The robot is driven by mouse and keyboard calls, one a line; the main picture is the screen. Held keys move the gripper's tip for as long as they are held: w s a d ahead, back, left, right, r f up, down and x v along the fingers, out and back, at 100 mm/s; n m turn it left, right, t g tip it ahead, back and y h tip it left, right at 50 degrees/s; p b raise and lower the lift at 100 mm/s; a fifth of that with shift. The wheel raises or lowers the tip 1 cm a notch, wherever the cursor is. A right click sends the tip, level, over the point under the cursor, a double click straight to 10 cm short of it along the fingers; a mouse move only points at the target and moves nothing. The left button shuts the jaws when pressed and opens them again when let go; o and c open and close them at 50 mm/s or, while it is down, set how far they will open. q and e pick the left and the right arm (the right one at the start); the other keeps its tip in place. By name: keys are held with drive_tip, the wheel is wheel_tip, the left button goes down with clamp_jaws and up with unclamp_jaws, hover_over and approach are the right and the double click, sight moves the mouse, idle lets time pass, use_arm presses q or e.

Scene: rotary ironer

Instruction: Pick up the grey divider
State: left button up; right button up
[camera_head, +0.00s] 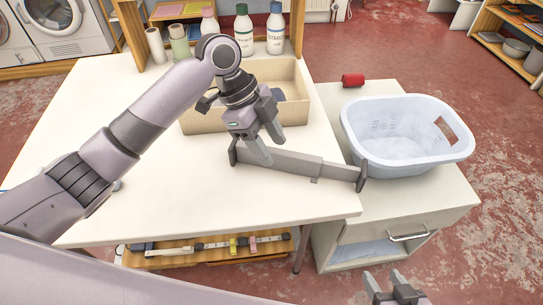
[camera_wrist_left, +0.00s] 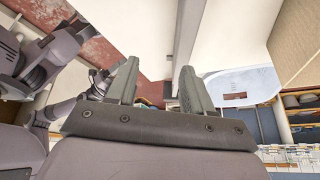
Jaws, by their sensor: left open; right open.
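The grey divider (camera_head: 300,165) is a long bar with upright end pieces. It stands on the white table near its front right part, its right end close to the table's right edge. My left gripper (camera_head: 271,145) is open at the divider's left half, one finger overlapping it in the head view. In the left wrist view the divider (camera_wrist_left: 187,38) runs up from behind the right-hand finger of my left gripper (camera_wrist_left: 160,66). I cannot tell whether they touch. My right gripper (camera_head: 393,285) is open and empty at the bottom right.
A beige bin (camera_head: 297,95) stands just behind my left gripper. A pale blue laundry basket (camera_head: 405,135) stands on the lower cabinet to the right, near a red roll (camera_head: 352,80). Bottles (camera_head: 243,35) line the table's back. The table's front left (camera_head: 180,205) is mostly clear.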

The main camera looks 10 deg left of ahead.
sight(271, 150)
use_arm(q)
drive_tip(key=w+a+r+n, duration=0.1)
drive_tip(key=a, duration=0.1)
drive_tip(key=w+a+r+n, duration=0.1)
drive_tip(key=w+a+r, duration=0.1)
drive_tip(key=shift+w+r+t+y, duration=0.3)
drive_tip(key=shift+f, duration=0.35)
drive_tip(key=x, duration=0.5)
drive_tip(key=shift+d+f, duration=0.1)
drive_tip(key=shift+f, duration=0.2)
drive_tip(key=x, duration=0.4)
drive_tip(key=shift+s+d, duration=0.25)
drive_tip(key=shift+d, duration=0.05)
drive_tip(key=shift+d+f, duration=0.2)
drive_tip(key=shift+f, duration=0.3)
clamp_jaws()
